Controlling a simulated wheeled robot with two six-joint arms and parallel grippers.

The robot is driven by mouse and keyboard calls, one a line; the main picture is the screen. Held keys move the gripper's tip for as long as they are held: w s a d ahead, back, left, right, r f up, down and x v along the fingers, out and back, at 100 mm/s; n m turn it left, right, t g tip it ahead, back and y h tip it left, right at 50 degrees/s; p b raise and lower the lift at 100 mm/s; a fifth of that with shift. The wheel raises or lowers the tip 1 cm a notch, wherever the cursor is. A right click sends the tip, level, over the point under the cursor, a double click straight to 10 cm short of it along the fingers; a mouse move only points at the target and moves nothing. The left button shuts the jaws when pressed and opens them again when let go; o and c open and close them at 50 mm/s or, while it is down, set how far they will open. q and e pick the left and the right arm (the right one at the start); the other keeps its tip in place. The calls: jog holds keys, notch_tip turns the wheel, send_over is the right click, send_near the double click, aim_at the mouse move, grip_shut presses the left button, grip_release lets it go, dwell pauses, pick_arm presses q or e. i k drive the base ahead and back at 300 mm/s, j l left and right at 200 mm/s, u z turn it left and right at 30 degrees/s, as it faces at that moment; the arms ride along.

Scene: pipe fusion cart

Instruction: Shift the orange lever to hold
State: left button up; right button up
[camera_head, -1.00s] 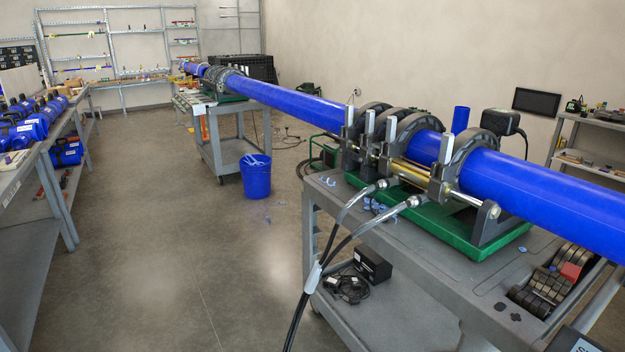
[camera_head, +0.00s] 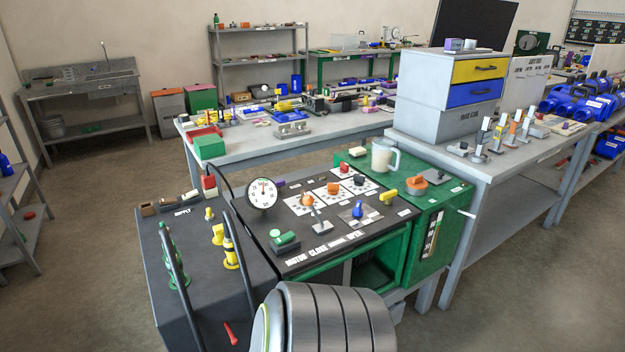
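A control panel (camera_head: 300,257) with a dark sloped top stands in the middle, labelled "MOTOR CLOSE" and "OPEN". On it are orange knobs on white dial plates, one of them an orange knob (camera_head: 334,188) near the centre. A grey lever (camera_head: 319,224) leans toward an orange-red tip. A larger orange knob (camera_head: 416,183) sits on the green right part. On the bench at right, an upright orange-handled lever (camera_head: 513,123) stands in a row of small levers. I cannot read any "hold" mark. Neither gripper shows; a grey ribbed part at the bottom looks like my own arm.
A pressure gauge (camera_head: 263,194) and a clear jug (camera_head: 384,156) stand on the panel unit. A dark cabinet (camera_head: 190,275) with green and yellow fittings adjoins it at left. A drawer box (camera_head: 445,105) stands on the right bench (camera_head: 481,165). Floor is open at left and lower right.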

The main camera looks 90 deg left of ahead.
aim_at(307, 201)
jog(key=u, duration=2.8)
